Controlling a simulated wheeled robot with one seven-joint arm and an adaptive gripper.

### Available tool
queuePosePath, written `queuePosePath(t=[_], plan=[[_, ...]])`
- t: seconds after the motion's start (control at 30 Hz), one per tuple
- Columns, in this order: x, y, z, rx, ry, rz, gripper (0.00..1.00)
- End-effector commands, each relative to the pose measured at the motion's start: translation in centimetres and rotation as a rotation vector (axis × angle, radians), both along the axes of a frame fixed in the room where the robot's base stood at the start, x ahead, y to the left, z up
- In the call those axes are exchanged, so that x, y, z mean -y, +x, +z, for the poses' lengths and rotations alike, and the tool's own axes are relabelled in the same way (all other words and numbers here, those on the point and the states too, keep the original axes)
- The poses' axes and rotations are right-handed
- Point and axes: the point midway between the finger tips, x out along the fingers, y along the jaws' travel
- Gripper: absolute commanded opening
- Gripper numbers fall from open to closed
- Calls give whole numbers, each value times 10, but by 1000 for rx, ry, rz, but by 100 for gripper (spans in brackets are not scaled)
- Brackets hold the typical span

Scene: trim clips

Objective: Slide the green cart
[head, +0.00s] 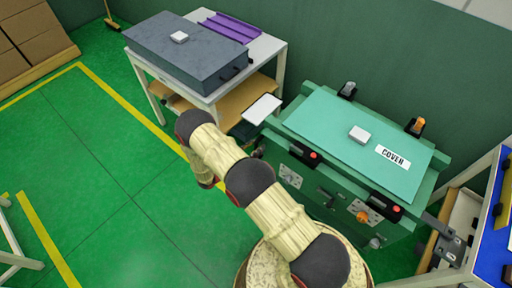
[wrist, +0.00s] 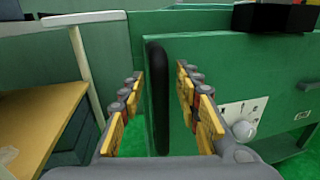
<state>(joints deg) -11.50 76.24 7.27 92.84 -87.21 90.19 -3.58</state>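The green cart (head: 322,187) stands against the back wall at the right in the head view, with a teal lid (head: 335,122) marked COVER and a small white block (head: 360,134) on it. In the wrist view, the cart's green side panel (wrist: 235,75) fills the right half. A black upright bar (wrist: 158,100) runs along its left edge. My gripper (wrist: 159,75) is open, with one finger on each side of the bar. The right finger looks nearer to it; contact cannot be told. In the head view my arm hides the gripper and part of the cart's left side.
A white-framed table (head: 262,50) with a grey case (head: 187,50) and purple tray (head: 228,27) stands left of the cart. A blue-panelled rack (head: 494,240) stands close at the right. Brown boxes (head: 32,42) are at the far left. Green floor (head: 110,165) is clear at left.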

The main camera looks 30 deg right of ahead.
Motion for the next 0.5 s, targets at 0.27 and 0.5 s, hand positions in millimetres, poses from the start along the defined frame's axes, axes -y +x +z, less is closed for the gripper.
queuePosePath(t=[0.27, 0.5], plan=[[2, 0, 0, 0, 0, 0, 33], [2, 0, 0, 0, 0, 0, 20]])
